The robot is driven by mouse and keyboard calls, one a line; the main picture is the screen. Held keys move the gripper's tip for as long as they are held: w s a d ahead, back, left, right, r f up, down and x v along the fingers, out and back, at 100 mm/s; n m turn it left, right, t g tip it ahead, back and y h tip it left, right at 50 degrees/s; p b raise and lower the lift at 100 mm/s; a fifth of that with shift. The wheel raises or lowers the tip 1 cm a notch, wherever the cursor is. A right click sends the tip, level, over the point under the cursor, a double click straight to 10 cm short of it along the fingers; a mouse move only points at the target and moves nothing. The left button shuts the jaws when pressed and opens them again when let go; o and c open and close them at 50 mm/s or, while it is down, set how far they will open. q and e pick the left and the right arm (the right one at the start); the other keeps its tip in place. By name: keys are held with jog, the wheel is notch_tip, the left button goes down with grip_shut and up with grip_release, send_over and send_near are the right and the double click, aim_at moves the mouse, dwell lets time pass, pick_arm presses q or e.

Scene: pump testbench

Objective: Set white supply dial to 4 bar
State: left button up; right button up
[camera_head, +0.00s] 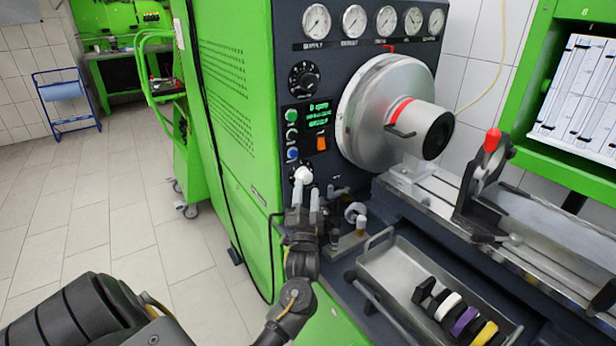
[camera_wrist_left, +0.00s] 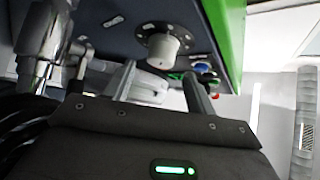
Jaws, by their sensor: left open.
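The white supply dial (camera_head: 303,174) is a small white knob on a round dark scale plate, low on the dark front panel. It also shows in the left wrist view (camera_wrist_left: 168,48), ahead of the fingers. My left gripper (camera_head: 306,195) is open just below the dial, its fingers pointing up toward it. In the left wrist view its two fingers (camera_wrist_left: 160,78) stand apart, with the dial between them in the picture; I cannot tell whether they touch it. The supply gauge (camera_head: 316,22) is at the panel's top left; its needle is too small to read. My right gripper is not in view.
Above the dial are colored buttons (camera_head: 292,134), an orange switch (camera_head: 321,143) and a black knob (camera_head: 304,78). Fittings (camera_head: 355,212) stand close right of the gripper. A metal tray (camera_head: 392,268) with several rings lies lower right. Floor left of the green cabinet is free.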

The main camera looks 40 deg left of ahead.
aim_at(307, 180)
pick_arm(q)
jog(key=x, duration=0.4)
jog(key=shift+p, duration=0.35)
jog(key=shift+w+a+r, duration=0.2)
jog(key=shift+w+a, duration=0.05)
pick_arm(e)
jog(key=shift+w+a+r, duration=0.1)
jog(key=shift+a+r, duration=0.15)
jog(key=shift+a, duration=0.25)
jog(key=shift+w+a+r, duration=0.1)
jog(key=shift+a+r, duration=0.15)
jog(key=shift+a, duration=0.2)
